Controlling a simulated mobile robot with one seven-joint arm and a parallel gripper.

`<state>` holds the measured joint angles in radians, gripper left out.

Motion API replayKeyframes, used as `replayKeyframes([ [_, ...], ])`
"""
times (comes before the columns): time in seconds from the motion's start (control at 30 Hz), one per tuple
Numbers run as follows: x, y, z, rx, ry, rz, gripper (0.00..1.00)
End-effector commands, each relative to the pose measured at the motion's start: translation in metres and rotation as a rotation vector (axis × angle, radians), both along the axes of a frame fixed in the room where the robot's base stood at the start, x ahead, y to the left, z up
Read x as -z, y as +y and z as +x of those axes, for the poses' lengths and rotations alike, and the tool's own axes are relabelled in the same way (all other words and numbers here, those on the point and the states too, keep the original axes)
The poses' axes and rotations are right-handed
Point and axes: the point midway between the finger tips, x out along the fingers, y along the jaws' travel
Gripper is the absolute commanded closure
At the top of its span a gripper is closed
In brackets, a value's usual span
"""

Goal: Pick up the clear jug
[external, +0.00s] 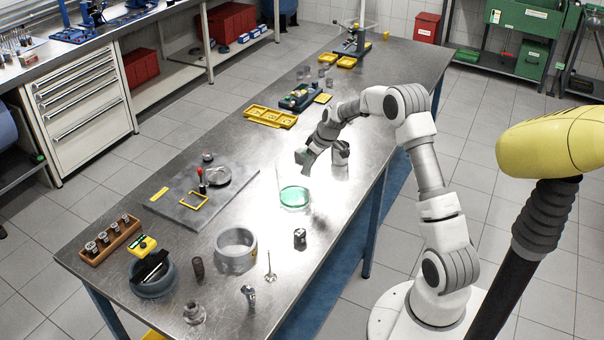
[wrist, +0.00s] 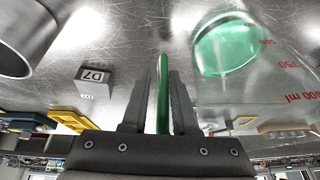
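The clear jug stands upright on the steel bench with green liquid (external: 294,197) in its bottom. In the wrist view its see-through wall with red volume marks (wrist: 290,65) fills the right side, and the green liquid (wrist: 225,48) shows through. My gripper (external: 303,158) is just above and beside the jug in the external view. In the wrist view my gripper (wrist: 163,85) has its fingers apart, with an upright green strip (wrist: 163,95) between them. The strip looks like the jug's handle. Small gaps seem to show beside it.
A grey block marked D7 (wrist: 94,82) and a metal cylinder (wrist: 28,40) are left of my fingers in the wrist view. Yellow trays (external: 270,117) lie farther back.

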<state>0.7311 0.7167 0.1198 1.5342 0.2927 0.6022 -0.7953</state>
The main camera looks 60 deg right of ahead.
Motion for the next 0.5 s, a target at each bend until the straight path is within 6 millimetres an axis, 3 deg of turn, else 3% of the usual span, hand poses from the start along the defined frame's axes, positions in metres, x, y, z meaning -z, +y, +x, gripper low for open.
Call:
replayKeyframes([
  [0.03,-0.0001,0.0000,-0.0002,0.000,0.000,0.000,0.80],
  [0.17,-0.0002,0.0000,-0.0002,0.000,0.000,0.000,1.00],
  [0.5,-0.0004,0.0000,-0.0003,0.000,0.000,0.000,1.00],
])
